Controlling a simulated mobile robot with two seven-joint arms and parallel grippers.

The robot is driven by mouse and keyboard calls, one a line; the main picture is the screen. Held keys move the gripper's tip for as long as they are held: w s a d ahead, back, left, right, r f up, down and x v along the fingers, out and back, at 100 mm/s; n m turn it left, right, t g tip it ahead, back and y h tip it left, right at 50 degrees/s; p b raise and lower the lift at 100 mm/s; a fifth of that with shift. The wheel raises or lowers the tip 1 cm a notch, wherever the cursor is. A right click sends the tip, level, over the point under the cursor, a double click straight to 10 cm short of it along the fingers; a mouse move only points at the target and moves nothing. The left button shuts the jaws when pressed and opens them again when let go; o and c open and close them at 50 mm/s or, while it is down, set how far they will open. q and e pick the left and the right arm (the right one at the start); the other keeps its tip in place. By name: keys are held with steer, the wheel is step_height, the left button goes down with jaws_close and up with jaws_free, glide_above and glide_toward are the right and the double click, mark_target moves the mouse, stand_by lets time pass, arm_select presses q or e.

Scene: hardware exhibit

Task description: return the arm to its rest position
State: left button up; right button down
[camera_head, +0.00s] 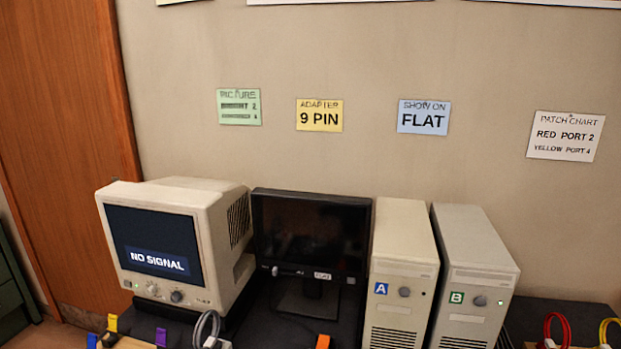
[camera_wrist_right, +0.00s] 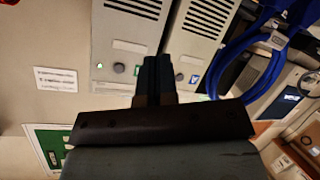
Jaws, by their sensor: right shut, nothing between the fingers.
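My right gripper (camera_wrist_right: 157,75) shows in the right wrist view, its two dark fingers together with nothing between them. The fingers point up the picture, in front of two pale computer cases. A case with a small green light (camera_wrist_right: 130,28) is on the left and another case (camera_wrist_right: 199,35) is on the right. I cannot tell how far the fingertips are from the cases. Neither gripper nor arm shows in the head view, and my left gripper is in neither view.
The head view shows a CRT monitor (camera_head: 217,216) reading NO SIGNAL, a dark flat monitor (camera_head: 311,235), tower A (camera_head: 402,246) and tower B (camera_head: 473,258). A red cable (camera_head: 557,326) is low at the right. A blue cable (camera_wrist_right: 232,62) loops right of the fingers in the wrist view.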

steer(key=s+a+f+m+g+y, duration=0.1)
steer(key=s+a+g, duration=0.3)
steer(key=s, duration=0.6)
steer(key=s+a+f+m+g, duration=0.1)
steer(key=s+m+g, duration=0.1)
steer(key=s+g, duration=0.65)
steer(key=w+a+f+n+t+y+p, duration=0.1)
steer(key=w+a+f+t+y+p, duration=0.2)
steer(key=a+f+t+p, duration=0.2)
steer(key=a+t+p, duration=0.1)
steer(key=t+p, duration=0.2)
steer(key=t, duration=0.1)
steer(key=shift+w+a+f, duration=0.3)
steer(key=shift+w+a, duration=0.05)
steer(key=shift+a, duration=0.05)
steer(key=shift+t, duration=0.25)
stand_by(0.5)
